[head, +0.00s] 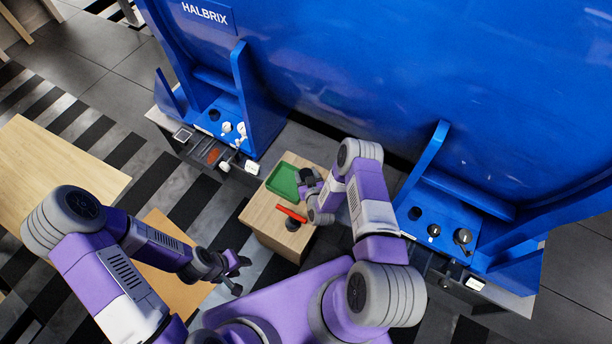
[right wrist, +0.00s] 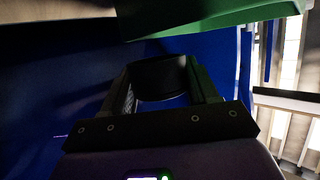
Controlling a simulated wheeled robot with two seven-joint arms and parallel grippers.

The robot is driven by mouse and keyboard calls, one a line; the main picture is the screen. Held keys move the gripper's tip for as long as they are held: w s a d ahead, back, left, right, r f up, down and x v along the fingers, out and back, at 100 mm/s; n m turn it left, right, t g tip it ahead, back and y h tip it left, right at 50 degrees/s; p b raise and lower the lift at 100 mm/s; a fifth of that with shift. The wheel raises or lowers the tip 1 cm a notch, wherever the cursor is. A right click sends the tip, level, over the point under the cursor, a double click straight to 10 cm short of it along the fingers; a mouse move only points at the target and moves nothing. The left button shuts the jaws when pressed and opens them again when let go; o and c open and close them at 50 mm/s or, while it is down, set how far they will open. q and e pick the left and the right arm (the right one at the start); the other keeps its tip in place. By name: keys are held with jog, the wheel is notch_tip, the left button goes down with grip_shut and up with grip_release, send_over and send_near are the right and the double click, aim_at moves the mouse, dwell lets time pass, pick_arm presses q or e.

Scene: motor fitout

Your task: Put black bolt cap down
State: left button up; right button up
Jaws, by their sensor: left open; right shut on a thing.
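My right gripper (head: 306,186) is shut on a black bolt cap, beside the green tray (head: 283,181) on a small wooden stand. In the right wrist view the black bolt cap (right wrist: 160,76) is a dark round piece between the two fingers, and the green tray (right wrist: 210,18) shows close above it. In the head view the held cap is hard to make out against the dark fingers. My left gripper (head: 238,275) is open and empty, low in front of the stand, apart from everything.
The wooden stand (head: 262,219) also bears a red item (head: 291,213) and a dark round piece (head: 292,225). The blue machine (head: 370,70) rises behind, with black and white caps on its left foot (head: 205,123) and dark knobs on its right foot (head: 460,222). A wooden table (head: 50,170) is left.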

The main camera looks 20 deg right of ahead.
jog(key=shift+f, duration=0.1)
jog(key=shift+f, duration=0.4)
jog(key=shift+f, duration=0.1)
jog(key=o, duration=1)
